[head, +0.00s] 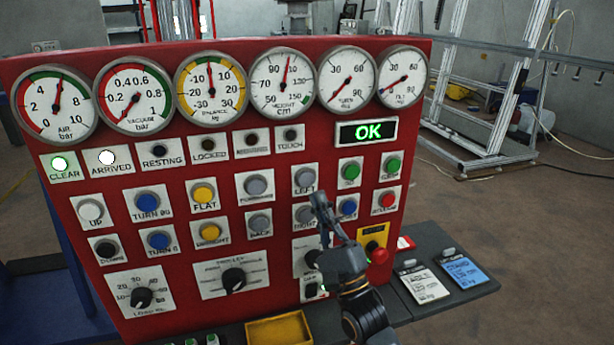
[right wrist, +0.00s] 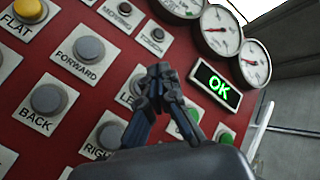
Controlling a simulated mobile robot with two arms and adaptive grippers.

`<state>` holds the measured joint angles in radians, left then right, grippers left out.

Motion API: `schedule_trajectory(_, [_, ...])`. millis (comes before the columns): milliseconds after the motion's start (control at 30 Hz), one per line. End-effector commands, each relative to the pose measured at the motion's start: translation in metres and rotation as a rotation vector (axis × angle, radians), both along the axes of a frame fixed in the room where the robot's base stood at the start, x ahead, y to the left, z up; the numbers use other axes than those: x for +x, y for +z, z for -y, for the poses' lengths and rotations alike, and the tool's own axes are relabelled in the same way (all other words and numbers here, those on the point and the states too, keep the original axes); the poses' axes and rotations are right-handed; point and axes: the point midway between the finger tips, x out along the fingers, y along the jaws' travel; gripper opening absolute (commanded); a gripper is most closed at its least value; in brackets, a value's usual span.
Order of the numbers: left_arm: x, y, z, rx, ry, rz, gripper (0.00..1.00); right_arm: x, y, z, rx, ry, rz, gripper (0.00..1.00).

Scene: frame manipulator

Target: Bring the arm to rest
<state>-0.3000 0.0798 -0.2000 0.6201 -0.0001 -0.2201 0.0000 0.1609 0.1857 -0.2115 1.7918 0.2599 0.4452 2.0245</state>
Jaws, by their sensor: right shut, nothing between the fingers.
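My right gripper (head: 320,202) is in front of the lower right part of the red control panel (head: 225,170), its fingers shut and empty. In the head view its tips overlap the area beside the RIGHT button (head: 305,214) and below the LEFT button (head: 305,177). In the right wrist view the shut fingertips (right wrist: 160,75) partly cover the LEFT label; I cannot tell whether they touch the panel. The RESTING lamp (head: 160,148) is dark. The display (head: 367,132) reads OK. My left gripper is not in view.
Several round gauges (head: 210,88) line the panel's top. A red mushroom button (head: 378,254) on a yellow plate is right of my arm. A dark shelf (head: 425,255) holds a white tag (head: 423,284) and a blue tag (head: 464,270). A yellow tray (head: 279,330) sits below.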

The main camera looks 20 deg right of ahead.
Motion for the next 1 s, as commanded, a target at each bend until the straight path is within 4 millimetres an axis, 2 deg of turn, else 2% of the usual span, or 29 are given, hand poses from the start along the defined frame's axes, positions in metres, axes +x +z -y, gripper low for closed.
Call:
schedule_trajectory(133, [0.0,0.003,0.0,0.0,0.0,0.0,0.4,-0.007,0.0,0.0,0.001,0.001,0.0,0.0])
schedule_trajectory(433, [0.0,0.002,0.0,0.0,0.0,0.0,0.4,-0.007,-0.001,0.0,-0.004,-0.002,-0.004,0.0])
schedule_trajectory(567, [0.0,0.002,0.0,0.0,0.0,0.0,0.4,-0.005,-0.02,-0.006,-0.096,-0.061,-0.079,0.0])
schedule_trajectory(667, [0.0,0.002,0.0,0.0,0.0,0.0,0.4,-0.006,-0.055,-0.013,-0.283,-0.155,-0.212,0.0])
schedule_trajectory(767, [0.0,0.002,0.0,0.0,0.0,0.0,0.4,-0.015,-0.105,-0.02,-0.566,-0.248,-0.375,0.0])
schedule_trajectory(867, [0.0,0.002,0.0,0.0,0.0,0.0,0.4,-0.037,-0.158,-0.023,-0.889,-0.295,-0.524,0.0])
schedule_trajectory(967, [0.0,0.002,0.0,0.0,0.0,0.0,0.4,-0.07,-0.209,-0.019,-1.226,-0.285,-0.646,0.0])
schedule_trajectory(1000, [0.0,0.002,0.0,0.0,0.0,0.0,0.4,-0.087,-0.228,-0.016,-1.363,-0.264,-0.685,0.0])
